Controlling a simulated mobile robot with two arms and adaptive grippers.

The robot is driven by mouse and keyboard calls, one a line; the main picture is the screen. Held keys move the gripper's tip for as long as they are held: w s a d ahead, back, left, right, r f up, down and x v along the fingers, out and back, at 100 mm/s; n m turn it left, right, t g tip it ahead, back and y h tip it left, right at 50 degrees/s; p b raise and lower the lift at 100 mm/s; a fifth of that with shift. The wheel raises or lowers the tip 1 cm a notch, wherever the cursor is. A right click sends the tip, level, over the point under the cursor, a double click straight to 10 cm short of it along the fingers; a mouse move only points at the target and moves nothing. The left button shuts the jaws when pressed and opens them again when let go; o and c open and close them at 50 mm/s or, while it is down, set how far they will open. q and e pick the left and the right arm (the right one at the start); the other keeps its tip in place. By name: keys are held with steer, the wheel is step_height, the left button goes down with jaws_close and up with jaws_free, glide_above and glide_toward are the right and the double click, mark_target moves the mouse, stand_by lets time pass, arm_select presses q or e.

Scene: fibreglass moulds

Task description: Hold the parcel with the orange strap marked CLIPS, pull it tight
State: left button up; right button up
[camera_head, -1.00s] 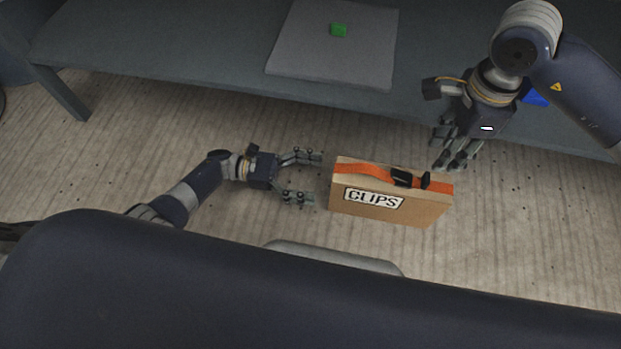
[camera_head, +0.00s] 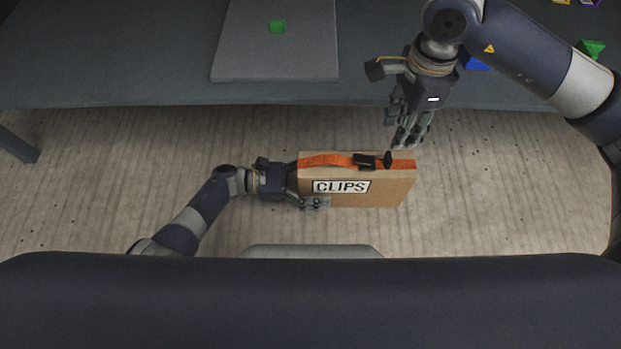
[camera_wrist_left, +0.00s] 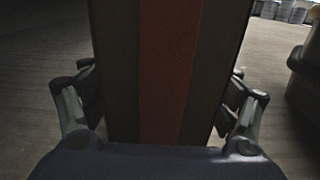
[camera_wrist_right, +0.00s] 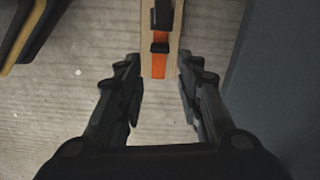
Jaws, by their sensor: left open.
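The brown parcel (camera_head: 385,194) marked CLIPS stands upright on the floor, with an orange strap (camera_head: 325,160) and a black buckle (camera_head: 365,161) along its top. My left gripper (camera_head: 306,185) is open around the parcel's left end, one finger on each side; in the left wrist view the parcel's end with the strap (camera_wrist_left: 165,70) lies between the fingers. My right gripper (camera_head: 407,146) is above and behind the parcel's right end, fingers pointing down. In the right wrist view its fingers (camera_wrist_right: 158,95) are apart, with the strap's end (camera_wrist_right: 159,66) and the parcel's top ahead between them.
The floor left and right of the parcel is clear.

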mark_target(390, 157)
arm_select(q)
steer(key=shift+c, duration=0.3)
steer(key=c, duration=1.3)
steer(key=shift+c, duration=1.2)
arm_select(e)
steer(key=shift+o, duration=1.6)
steer(key=shift+r, duration=0.15)
steer(key=shift+m, duration=0.8)
step_height(390, 157, down, 11)
steer(key=shift+r, duration=0.1)
